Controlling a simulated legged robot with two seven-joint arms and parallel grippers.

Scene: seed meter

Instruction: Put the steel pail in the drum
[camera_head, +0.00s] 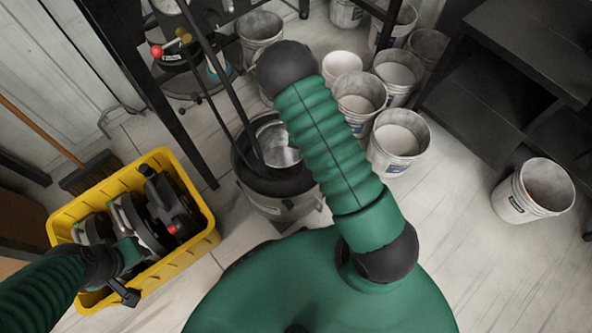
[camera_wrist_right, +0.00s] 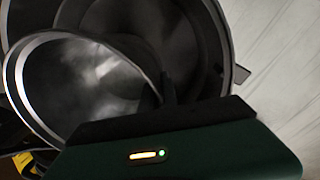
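The steel pail (camera_head: 282,153) shows as a shiny round mouth at the far side of the drum's opening. The drum (camera_head: 270,200) is a dark-mouthed round container on the floor, partly covered by my right arm. In the right wrist view the pail (camera_wrist_right: 85,88) is large and tilted, overlapping the mouth of the drum (camera_wrist_right: 215,45); its depth in the drum is unclear. My right gripper (camera_wrist_right: 165,105) is close against the pail's rim; its fingers are mostly hidden, so its grip is unclear. My left gripper (camera_head: 125,272) is at the yellow crate, low at the left.
The yellow crate (camera_head: 208,243) holds several dark seed-meter parts. Several whitish buckets (camera_head: 398,150) stand beyond the drum, and one bucket (camera_head: 533,190) stands alone at right. Black shelving (camera_head: 510,70) is at upper right. A broom (camera_head: 90,172) leans at left. Floor at lower right is clear.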

